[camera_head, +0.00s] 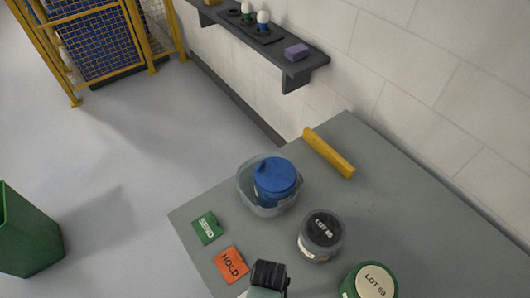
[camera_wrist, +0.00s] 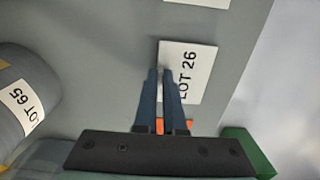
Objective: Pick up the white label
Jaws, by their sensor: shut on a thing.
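The white label (camera_wrist: 203,75) is a flat square printed "LOT 26" in black. In the wrist view it is at the fingertips of my gripper (camera_wrist: 166,72), near the tabletop. The two dark fingers are close together, shut on the label's left part and covering some of its print. How far it is off the tabletop I cannot tell. In the head view the wrist end (camera_head: 268,275) is at the bottom edge, and the fingertips and most of the label are out of sight. A second white label (camera_wrist: 196,3) is cut off at the top of the wrist view.

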